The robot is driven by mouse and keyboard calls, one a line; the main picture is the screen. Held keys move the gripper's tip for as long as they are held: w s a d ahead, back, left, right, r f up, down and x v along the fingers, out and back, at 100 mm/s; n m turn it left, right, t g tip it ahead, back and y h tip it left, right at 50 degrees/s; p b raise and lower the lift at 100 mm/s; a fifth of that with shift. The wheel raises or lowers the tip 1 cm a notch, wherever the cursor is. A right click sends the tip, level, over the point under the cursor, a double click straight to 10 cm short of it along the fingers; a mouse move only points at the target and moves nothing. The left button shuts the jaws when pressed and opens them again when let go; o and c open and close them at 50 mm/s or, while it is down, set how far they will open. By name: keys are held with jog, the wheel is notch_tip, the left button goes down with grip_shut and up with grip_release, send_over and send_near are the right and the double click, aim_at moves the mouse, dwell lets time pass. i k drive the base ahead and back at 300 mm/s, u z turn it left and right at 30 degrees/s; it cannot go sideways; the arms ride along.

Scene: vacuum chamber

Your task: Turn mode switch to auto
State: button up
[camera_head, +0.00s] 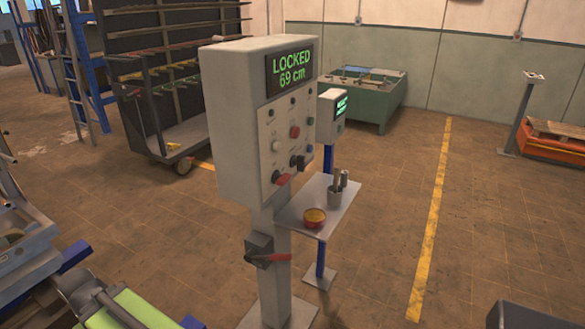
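A grey control box (225,130) stands on a grey post in the middle of the view. Its display (290,70) reads "LOCKED 69 cm" in green. The panel below carries small knobs and buttons: a white one (276,146), a red one (294,132), a green one (309,130), a black rotary knob (298,161) and a red-handled switch (281,179). The labels are too small to read, so I cannot tell which is the mode switch or where it points. My gripper is not in view.
A second display box (328,118) stands behind. The floor to the right is mostly clear.

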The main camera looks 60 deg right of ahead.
aim_at(299, 161)
jog(key=u, duration=0.1)
jog(key=k, duration=1.55)
jog(key=z, duration=0.55)
jog(key=i, duration=1.05)
